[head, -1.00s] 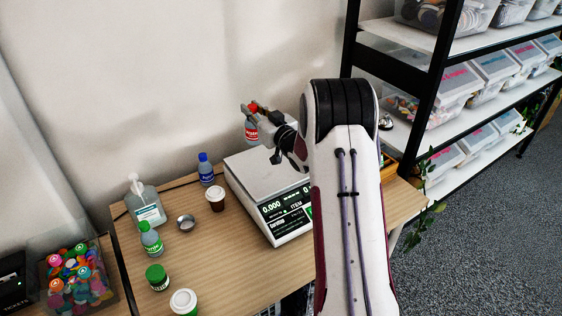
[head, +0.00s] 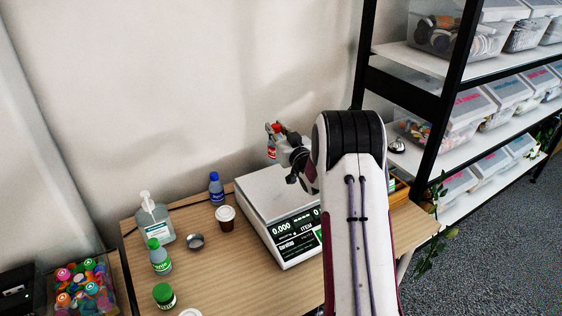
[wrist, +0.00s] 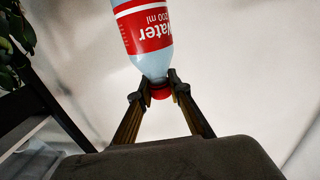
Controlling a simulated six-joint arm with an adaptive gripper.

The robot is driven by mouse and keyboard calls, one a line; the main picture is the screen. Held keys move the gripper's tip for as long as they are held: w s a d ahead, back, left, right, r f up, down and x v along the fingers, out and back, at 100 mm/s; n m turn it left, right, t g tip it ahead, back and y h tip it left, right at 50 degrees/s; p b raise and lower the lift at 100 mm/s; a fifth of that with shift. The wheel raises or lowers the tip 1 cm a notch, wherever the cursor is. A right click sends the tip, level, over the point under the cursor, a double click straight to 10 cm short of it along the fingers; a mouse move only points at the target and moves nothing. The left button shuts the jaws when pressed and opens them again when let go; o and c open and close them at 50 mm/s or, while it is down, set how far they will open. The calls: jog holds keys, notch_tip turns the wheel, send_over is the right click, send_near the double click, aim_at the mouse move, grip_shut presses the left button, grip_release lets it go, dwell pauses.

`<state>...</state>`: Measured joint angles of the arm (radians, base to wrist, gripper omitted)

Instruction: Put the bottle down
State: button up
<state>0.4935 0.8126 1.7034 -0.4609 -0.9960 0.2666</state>
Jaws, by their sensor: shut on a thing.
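My gripper (head: 277,130) is shut on the red cap of a water bottle (head: 271,153) with a red label. The bottle hangs upright from the fingers, above the far part of the white scale (head: 262,196), apart from its plate. In the wrist view the bottle (wrist: 148,35) shows upside down, with its label reading "Water 200 ml". The two fingertips (wrist: 160,88) press on either side of its cap and neck. The scale's display reads 0.000. My arm hides the scale's right side.
Shelves with bins (head: 455,115) stand at right. Bare wood lies in front.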

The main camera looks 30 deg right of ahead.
jog(key=shift+f, duration=2.4)
jog(key=shift+f, duration=0.1)
jog(key=shift+f, duration=1.8)
jog(key=shift+f, duration=0.1)
jog(key=o, duration=0.8)
jog(key=s+a, duration=0.1)
jog(key=s, duration=1.1)
jog(key=shift+a, duration=0.15)
